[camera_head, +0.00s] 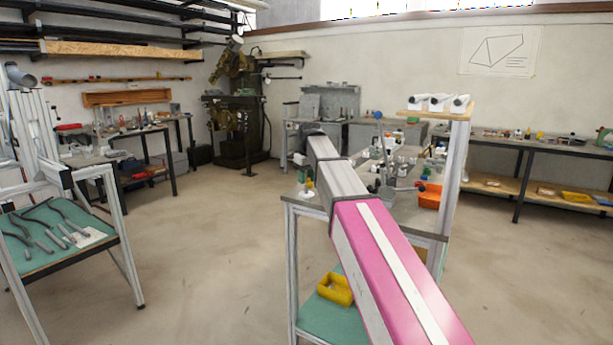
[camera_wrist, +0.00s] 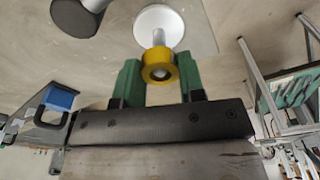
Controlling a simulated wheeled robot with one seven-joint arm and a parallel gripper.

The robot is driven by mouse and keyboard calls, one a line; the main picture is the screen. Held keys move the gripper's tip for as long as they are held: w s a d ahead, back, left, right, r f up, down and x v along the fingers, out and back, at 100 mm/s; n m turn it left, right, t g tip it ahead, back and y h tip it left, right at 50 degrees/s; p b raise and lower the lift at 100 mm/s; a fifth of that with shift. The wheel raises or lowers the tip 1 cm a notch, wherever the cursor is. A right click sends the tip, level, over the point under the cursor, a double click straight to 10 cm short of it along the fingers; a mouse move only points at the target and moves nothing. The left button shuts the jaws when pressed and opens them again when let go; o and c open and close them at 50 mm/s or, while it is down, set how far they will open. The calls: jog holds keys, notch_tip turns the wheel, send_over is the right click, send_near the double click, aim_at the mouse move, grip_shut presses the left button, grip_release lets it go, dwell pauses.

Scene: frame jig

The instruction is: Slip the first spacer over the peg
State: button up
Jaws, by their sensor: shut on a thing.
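In the wrist view, my gripper (camera_wrist: 158,80) has green fingers shut on a yellow ring-shaped spacer (camera_wrist: 158,53), one finger at each side. A pale grey peg (camera_wrist: 158,38) on a round white base (camera_wrist: 147,17) lines up with the spacer. Something grey shows in the spacer's hole, seemingly the peg's end. I cannot tell for sure whether the spacer is around the peg or just off its tip. In the head view, my arm hides most of the gripper. A small yellow spot (camera_head: 310,184) shows at the bench's left end, too small to make out.
The grey workbench (camera_head: 420,222) holds several small parts and an orange bin (camera_head: 430,196). A raised wooden shelf (camera_head: 436,115) with white rolls stands at its right. A yellow bin (camera_head: 335,289) sits on the lower shelf. A tool cart (camera_head: 65,262) stands left; the floor between is clear.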

jog(key=o, duration=1.1)
jog(key=shift+c, duration=0.2)
jog(key=shift+r, duration=0.1)
notch_tip(320, 180, up, 11)
jog(key=s, duration=0.1)
jog(key=shift+d+f, duration=0.2)
jog(key=shift+d, duration=0.15)
jog(key=shift+s, duration=0.1)
